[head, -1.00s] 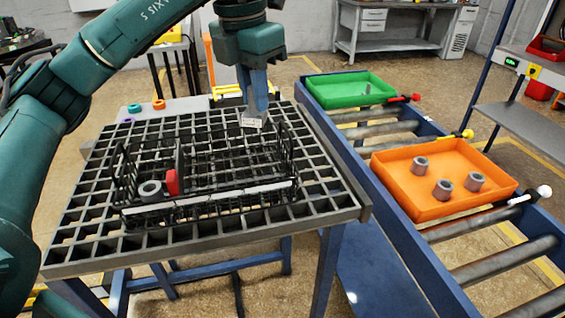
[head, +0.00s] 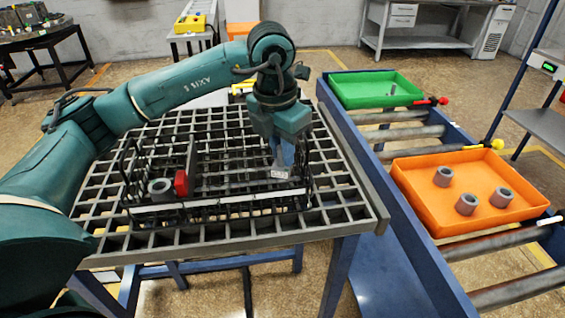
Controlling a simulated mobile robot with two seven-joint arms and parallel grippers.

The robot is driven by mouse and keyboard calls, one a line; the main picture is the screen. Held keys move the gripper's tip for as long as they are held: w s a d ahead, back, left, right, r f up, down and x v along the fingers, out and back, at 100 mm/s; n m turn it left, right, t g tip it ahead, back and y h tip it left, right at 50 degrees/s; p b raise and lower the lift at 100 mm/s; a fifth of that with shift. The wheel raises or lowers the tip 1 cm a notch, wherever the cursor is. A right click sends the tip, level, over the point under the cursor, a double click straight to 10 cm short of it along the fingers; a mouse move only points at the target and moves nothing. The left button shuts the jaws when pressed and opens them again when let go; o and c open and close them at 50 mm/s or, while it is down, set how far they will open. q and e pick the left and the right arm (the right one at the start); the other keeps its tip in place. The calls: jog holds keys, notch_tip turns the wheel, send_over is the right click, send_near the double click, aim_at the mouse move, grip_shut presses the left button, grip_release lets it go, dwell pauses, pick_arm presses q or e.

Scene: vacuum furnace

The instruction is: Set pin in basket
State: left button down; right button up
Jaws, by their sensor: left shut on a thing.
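The black wire basket (head: 222,205) sits on the grey grate table, with a white strip along its front side. My left gripper (head: 280,174) is low over the right part of the basket, pointing down. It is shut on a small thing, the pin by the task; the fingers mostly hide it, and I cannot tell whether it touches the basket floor. A grey ring (head: 160,189) and a red block (head: 181,183) beside a dark upright divider are in the left part of the basket. Another small grey pin (head: 393,89) stands in the green tray (head: 366,98). My right gripper is not in view.
The roller conveyor at right carries the green tray and an orange tray (head: 420,200) with 3 grey rings (head: 466,204). The grate table (head: 350,207) has free room around the basket. The basket's wire walls stand close around my left gripper.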

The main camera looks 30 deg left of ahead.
aim_at(283, 167)
pick_arm(q)
notch_tip(283, 167, down, 4)
jog(key=shift+r+p, duration=0.1)
jog(key=shift+p, duration=0.2)
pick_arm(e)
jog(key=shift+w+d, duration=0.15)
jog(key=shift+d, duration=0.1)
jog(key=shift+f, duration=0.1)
pick_arm(q)
jog(key=shift+f, duration=0.25)
jog(key=c, duration=1.4)
grip_release()
jog(key=shift+o, duration=0.2)
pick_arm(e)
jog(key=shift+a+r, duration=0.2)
